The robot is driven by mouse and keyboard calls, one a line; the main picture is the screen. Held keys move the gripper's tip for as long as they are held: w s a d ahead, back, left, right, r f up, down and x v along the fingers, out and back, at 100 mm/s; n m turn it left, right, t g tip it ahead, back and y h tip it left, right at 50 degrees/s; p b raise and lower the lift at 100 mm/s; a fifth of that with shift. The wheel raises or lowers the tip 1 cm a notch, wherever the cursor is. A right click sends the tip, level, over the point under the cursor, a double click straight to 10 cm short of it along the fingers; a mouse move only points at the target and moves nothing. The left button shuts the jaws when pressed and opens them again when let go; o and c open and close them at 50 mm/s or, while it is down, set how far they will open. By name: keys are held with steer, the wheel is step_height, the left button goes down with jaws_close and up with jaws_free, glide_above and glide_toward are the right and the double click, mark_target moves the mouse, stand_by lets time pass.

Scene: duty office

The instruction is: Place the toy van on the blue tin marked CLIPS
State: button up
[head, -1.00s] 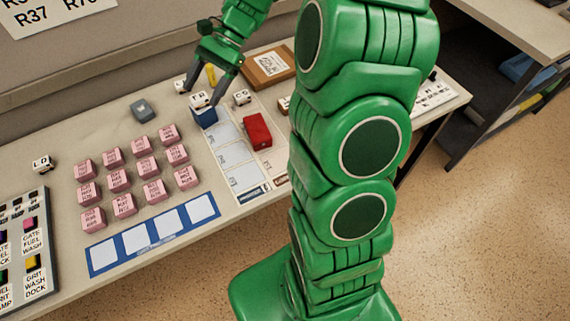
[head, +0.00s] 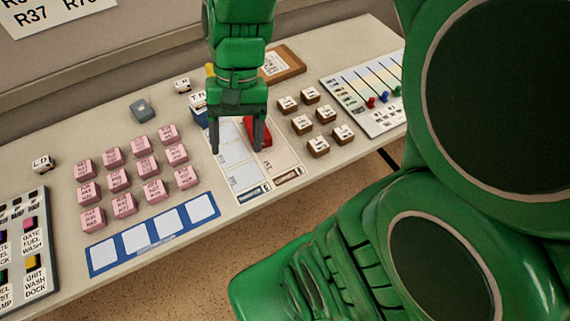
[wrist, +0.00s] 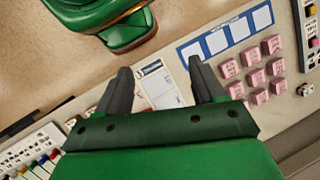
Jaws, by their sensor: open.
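My gripper (head: 238,146) points down over the card with white panels, its two dark fingers apart with nothing seen held between them. It also shows open in the wrist view (wrist: 160,70). A red block-like object (head: 258,133) is partly hidden behind the right finger. A blue block-like object (head: 199,111) stands behind and left of the gripper, partly hidden, with a white lettered cube (head: 197,98) on or against its top. A small grey object (head: 142,110) lies further left. No CLIPS marking is readable, and I cannot tell for certain which object is the toy van.
Pink blocks (head: 146,164) stand in rows at left, behind a blue-framed strip (head: 153,236). Brown-and-white blocks (head: 318,146) stand to the right, before a slider panel (head: 370,92). A clipboard (head: 279,64) lies at the back. White lettered cubes (head: 42,162) are scattered about.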

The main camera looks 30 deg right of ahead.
steer(key=s+d+n+t+h, duration=0.1)
steer(key=s+d+n+h, duration=0.2)
steer(key=s, duration=0.6)
steer(key=shift+s+d+f, duration=0.15)
steer(key=shift+s+d, duration=0.15)
steer(key=shift+d, duration=0.5)
